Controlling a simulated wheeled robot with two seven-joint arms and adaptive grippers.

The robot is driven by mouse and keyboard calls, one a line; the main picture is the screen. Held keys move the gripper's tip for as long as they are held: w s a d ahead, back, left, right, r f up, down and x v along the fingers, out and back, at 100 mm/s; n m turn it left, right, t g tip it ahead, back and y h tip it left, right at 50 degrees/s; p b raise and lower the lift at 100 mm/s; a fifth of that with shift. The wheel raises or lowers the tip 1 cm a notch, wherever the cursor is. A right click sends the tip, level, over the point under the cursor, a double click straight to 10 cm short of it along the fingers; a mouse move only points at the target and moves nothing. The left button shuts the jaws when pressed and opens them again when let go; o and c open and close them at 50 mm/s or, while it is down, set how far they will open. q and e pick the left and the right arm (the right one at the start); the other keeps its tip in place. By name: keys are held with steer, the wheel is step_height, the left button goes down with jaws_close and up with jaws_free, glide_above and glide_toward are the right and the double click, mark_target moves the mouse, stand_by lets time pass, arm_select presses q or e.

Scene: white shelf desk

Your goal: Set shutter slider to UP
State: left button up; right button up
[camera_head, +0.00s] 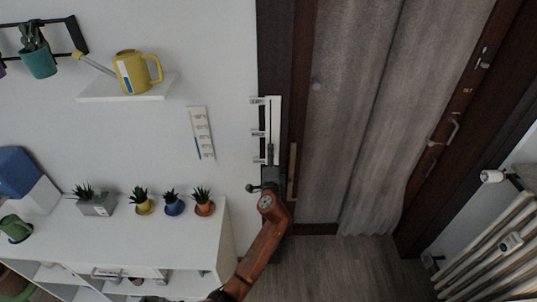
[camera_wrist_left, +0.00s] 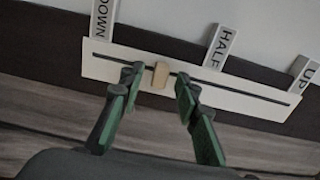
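The shutter slider is a white plate (camera_wrist_left: 215,92) with a dark straight slot and a small tan wooden knob (camera_wrist_left: 160,75). In the left wrist view the knob sits in the slot between the DOWN label (camera_wrist_left: 104,20) and the HALF label (camera_wrist_left: 220,48). The UP label (camera_wrist_left: 319,74) is at the right edge. My left gripper (camera_wrist_left: 157,78) is open, with one green finger on each side of the knob and gaps showing. In the head view the plate (camera_head: 274,122) is upright on the wall, and my left gripper (camera_head: 269,165) is at its lower end, hiding that part. My right gripper is not in view.
A low white shelf (camera_head: 222,230) with several small potted plants stands left of my arm. A labelled strip (camera_head: 201,133) and a wall shelf with a yellow watering can (camera_head: 132,72) are further left. Grey curtains (camera_head: 345,110) hang right of the plate. A radiator (camera_head: 500,245) is lower right.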

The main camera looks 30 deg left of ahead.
arm_select(q)
steer(key=shift+c, duration=0.5)
jaws_close()
